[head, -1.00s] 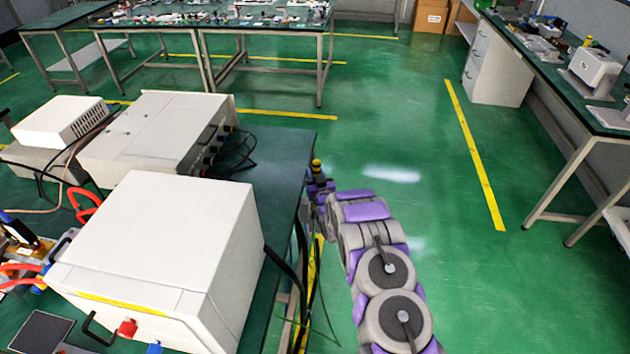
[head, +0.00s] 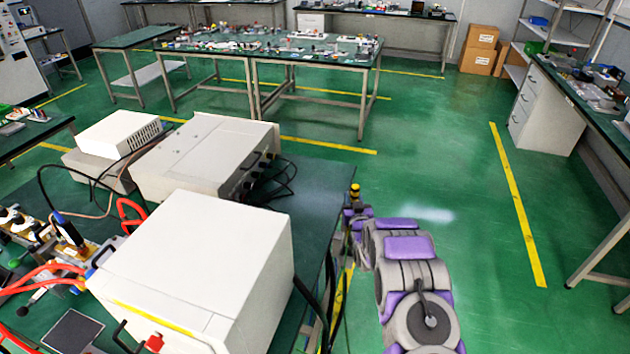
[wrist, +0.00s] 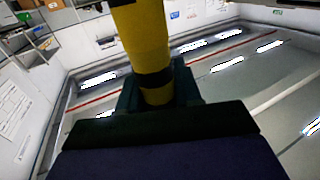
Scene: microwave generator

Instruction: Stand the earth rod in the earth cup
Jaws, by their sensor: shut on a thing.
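A yellow rod with dark bands (wrist: 145,45), which I take for the earth rod, stands out of my gripper (wrist: 157,92) in the wrist view. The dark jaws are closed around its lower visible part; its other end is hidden. In the head view the rod's yellow tip (head: 355,188) shows small above my gripper (head: 355,209), at the far end of my purple and grey arm. They are just beside the right edge of the green bench, past the white cabinet. I cannot make out the earth cup in either view.
A large white cabinet (head: 195,265) and a second instrument case (head: 205,155) stand on the green-topped bench (head: 318,185). Black cables (head: 318,305) hang over its right edge. Red cables and apparatus lie at left. Open green floor (head: 440,180) lies right of my arm.

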